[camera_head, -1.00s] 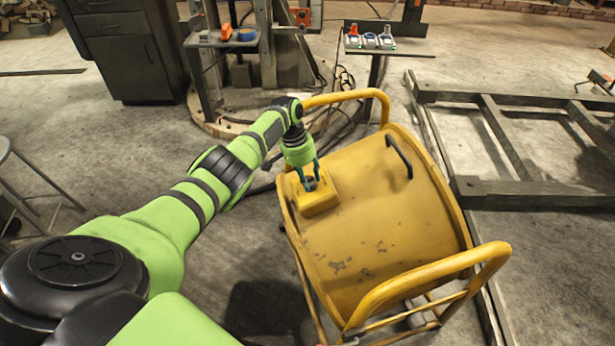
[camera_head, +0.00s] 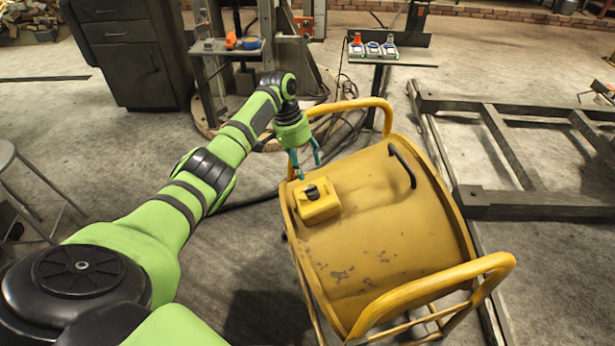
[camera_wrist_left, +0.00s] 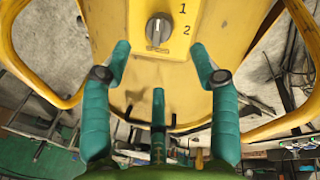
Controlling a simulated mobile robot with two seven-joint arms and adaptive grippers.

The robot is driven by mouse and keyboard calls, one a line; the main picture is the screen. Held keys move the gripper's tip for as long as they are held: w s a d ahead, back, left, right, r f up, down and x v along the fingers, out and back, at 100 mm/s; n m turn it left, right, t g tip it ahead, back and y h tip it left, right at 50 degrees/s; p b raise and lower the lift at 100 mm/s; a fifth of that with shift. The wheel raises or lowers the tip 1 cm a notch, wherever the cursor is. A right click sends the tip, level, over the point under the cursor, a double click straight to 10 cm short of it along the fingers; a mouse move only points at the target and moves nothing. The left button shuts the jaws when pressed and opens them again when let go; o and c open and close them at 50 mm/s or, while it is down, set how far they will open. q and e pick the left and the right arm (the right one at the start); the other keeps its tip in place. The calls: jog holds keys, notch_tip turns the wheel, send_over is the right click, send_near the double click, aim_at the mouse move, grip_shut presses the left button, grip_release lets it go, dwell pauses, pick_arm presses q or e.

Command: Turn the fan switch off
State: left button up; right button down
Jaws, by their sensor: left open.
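The yellow drum fan (camera_head: 385,240) stands on the floor in its tubular frame. On its top is a yellow switch box (camera_head: 318,207) with a dark rotary knob (camera_head: 312,192). In the left wrist view the knob (camera_wrist_left: 159,28) is grey, with the marks 1 and 2 to its right; its pointer is too small to read surely. My left gripper (camera_head: 303,172) is open and empty, above and behind the box, apart from the knob. In the left wrist view its teal fingers (camera_wrist_left: 160,62) are spread below the knob. My right gripper is not in view.
A black handle (camera_head: 403,165) rises from the drum, and yellow tube loops (camera_head: 350,104) stand at its ends. A small stand with sockets (camera_head: 375,50) is behind. A dark metal frame (camera_head: 520,150) lies at right. Cables run along the floor behind the drum.

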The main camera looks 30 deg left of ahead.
pick_arm(q)
jog(key=shift+v, duration=1.7)
